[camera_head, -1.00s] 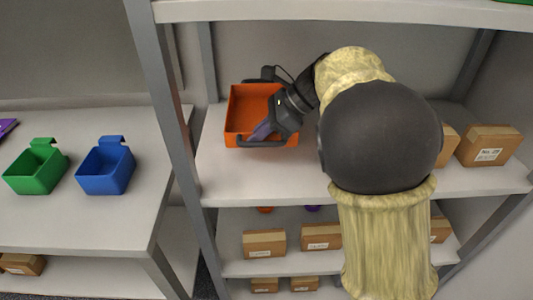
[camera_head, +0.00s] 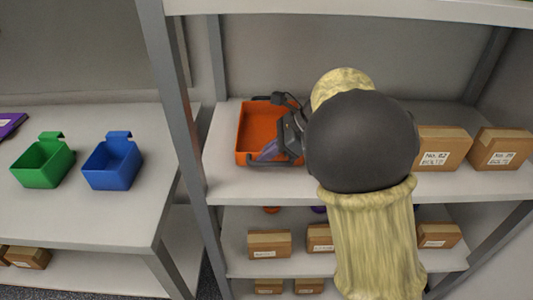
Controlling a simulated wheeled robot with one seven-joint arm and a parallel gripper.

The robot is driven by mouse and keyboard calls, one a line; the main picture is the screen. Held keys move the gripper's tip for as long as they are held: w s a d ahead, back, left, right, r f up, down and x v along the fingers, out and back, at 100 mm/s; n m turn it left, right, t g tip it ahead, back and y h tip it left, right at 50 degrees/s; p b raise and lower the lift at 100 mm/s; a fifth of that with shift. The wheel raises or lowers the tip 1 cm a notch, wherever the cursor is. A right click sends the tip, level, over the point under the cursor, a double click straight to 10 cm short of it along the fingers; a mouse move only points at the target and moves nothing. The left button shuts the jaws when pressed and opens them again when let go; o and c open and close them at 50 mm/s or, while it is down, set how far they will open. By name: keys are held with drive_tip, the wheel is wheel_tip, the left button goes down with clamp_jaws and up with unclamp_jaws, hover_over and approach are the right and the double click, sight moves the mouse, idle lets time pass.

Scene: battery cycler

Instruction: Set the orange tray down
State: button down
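The orange tray (camera_head: 258,128) is at the left end of the upper shelf (camera_head: 228,184), close behind the left post. It looks level and at or very near the shelf surface; I cannot tell whether it touches. My gripper (camera_head: 274,150) is at the tray's right side, with a finger reaching inside over the tray. The fingertips and their hold on the tray are partly hidden by the wrist, so I cannot tell whether they are shut on its wall.
Cardboard boxes (camera_head: 440,147) stand on the shelf to the right. A grey post (camera_head: 176,90) is left of the tray. A green bin (camera_head: 42,165) and a blue bin (camera_head: 112,164) sit on the left table. More boxes (camera_head: 269,243) are on the shelf below.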

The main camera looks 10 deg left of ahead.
drive_tip(key=c, duration=2.1)
unclamp_jaws()
drive_tip(key=o, duration=0.5)
drive_tip(key=shift+r, duration=0.1)
drive_tip(key=p+v, duration=0.1)
drive_tip(key=v, duration=1.1)
drive_tip(key=shift+a, duration=0.1)
